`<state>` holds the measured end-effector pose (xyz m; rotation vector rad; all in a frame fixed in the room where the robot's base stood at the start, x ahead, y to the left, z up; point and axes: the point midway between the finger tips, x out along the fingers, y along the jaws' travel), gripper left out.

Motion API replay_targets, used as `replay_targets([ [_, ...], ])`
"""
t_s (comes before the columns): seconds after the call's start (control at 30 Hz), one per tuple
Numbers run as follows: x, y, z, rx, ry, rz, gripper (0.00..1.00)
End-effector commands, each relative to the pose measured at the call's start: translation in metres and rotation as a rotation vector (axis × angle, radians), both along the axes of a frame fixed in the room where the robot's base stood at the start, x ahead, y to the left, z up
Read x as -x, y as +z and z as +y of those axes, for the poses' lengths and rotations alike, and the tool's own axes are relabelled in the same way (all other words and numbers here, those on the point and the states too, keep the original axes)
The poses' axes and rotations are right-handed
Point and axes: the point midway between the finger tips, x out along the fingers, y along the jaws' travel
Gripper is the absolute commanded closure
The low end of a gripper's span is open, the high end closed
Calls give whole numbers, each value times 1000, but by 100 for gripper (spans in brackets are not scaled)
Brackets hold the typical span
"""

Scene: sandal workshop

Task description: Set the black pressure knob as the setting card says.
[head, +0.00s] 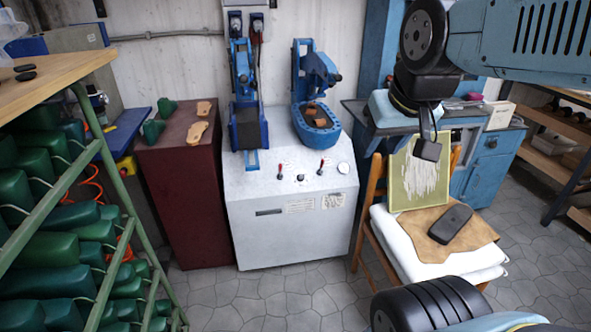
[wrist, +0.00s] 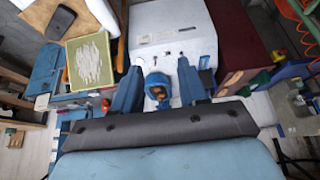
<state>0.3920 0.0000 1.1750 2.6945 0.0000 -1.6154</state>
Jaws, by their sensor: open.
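The black pressure knob (head: 300,177) is a small dark spot on the sloping top of the white machine cabinet (head: 255,190), between two red-tipped levers (head: 280,168) (head: 321,166). Its pointer is too small to read. A round white gauge (head: 343,168) sits right of the levers. Pale printed labels (head: 300,206) (head: 333,201) are on the cabinet front; I cannot tell whether one is the setting card, and their text is unreadable. My gripper (head: 427,145) is high to the right of the cabinet, apart from the knob. In the wrist view its two blue fingers (wrist: 158,68) are spread, with nothing held between them.
Two blue presses (head: 246,100) (head: 316,90) stand on the cabinet's back. A chair with white cushions (head: 415,238), a green-framed panel (head: 420,175) and a dark sole (head: 451,223) is at right. A maroon cabinet (head: 185,190) and a rack of green lasts (head: 70,240) are at left.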

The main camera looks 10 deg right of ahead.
Motion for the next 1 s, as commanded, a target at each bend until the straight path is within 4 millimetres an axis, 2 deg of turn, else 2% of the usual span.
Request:
replay_targets([
  [0.2, 0, 0, 0, 0, 0, 0, 57],
  [0.4, -10, 4, -1, 6, -3, 3, 38],
  [0.47, -20, 6, -1, 12, -5, 7, 38],
  [0.57, -44, 11, -6, 27, -7, 14, 38],
  [0.73, -96, 17, -7, 55, -11, 24, 38],
  [1.0, -184, 10, -9, 89, -12, 39, 38],
])
